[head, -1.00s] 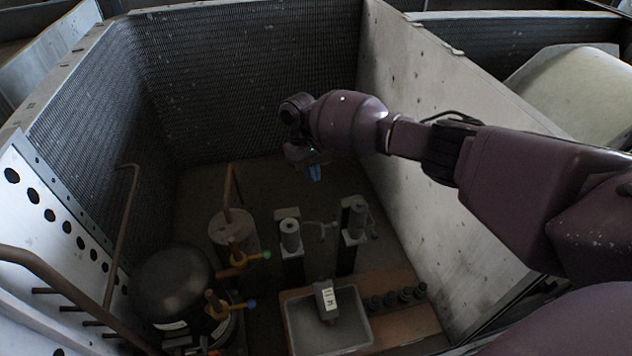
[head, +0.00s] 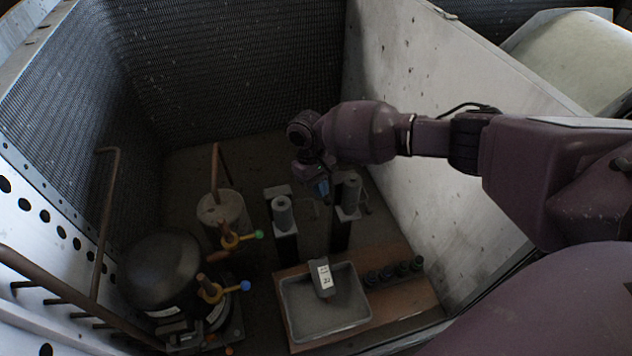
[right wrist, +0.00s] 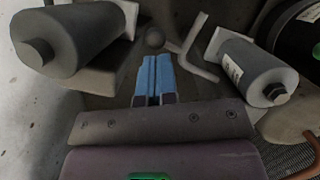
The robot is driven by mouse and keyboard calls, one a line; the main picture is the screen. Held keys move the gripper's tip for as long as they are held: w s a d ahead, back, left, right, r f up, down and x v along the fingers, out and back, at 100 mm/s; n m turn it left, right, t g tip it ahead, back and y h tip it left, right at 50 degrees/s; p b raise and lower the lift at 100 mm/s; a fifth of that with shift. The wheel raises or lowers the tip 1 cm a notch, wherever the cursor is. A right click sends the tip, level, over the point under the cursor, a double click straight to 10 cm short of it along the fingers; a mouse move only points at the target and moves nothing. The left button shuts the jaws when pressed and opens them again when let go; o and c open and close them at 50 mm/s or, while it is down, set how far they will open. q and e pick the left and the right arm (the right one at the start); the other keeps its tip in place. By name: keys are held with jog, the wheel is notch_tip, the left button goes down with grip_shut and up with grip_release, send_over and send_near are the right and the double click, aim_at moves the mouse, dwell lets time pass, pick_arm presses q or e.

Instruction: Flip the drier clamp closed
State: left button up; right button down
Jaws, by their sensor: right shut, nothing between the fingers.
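Two grey drier cylinders on dark posts stand near the middle of the head view, a left one (head: 283,214) and a right one (head: 349,190). The wrist view looks from another side; there one cylinder (right wrist: 70,42) is at upper left and the other (right wrist: 252,72) at right. A light bent clamp lever (right wrist: 192,50) and a round dark knob (right wrist: 154,39) show between them. My right gripper (head: 322,190) is shut and empty, between the cylinders in the head view. Its blue fingertips (right wrist: 154,60) appear close to the knob and lever; contact is unclear. My left gripper is out of view.
A grey tray (head: 288,310) with a labelled device (head: 323,277) stands in front. The pale wall (head: 410,110) rises close on the right.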

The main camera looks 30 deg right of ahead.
dwell(0.3)
pick_arm(q)
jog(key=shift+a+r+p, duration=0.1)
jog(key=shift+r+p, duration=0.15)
jog(key=shift+p, duration=0.3)
pick_arm(e)
jog(key=shift+s+a+r+m, duration=0.1)
jog(key=shift+s+m, duration=0.1)
jog(key=shift+m, duration=0.3)
pick_arm(q)
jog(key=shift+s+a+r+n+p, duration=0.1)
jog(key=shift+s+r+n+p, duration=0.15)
jog(key=shift+p, duration=0.2)
pick_arm(e)
jog(key=shift+s+a+m+y, duration=0.15)
jog(key=shift+s+m+y, duration=0.15)
jog(key=shift+m, duration=0.2)
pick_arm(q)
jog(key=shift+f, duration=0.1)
